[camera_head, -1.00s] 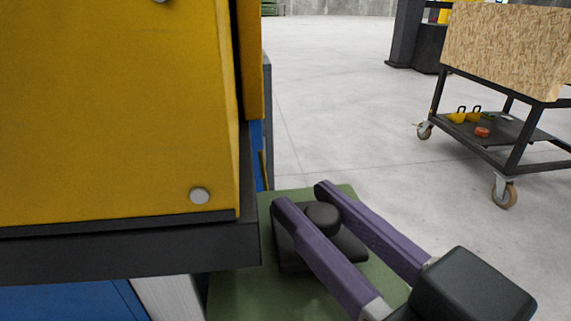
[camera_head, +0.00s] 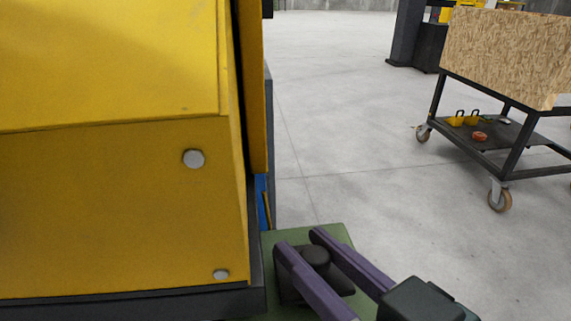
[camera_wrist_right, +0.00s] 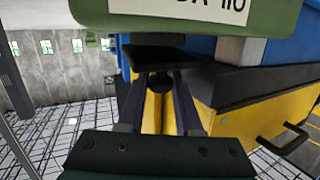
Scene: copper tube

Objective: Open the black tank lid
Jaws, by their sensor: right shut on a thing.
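The black tank lid (camera_head: 316,256) is a small round cap above a dark square base on a green tank top (camera_head: 327,236). It sits low in the middle of the head view. My right gripper (camera_head: 300,244) reaches in from the lower right, with one purple finger on each side of the round cap, shut on it. In the right wrist view the cap (camera_wrist_right: 158,82) shows between the fingertips, with the dark base above it and the green tank (camera_wrist_right: 180,25) at the top. The lid is still seated on its base. My left gripper is not in view.
A large yellow machine housing (camera_head: 110,210) with a dark lower edge fills the left, close beside the tank. A wheeled cart (camera_head: 505,145) with a chipboard panel and small yellow and orange items stands at the right. Open grey floor (camera_head: 350,120) lies between.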

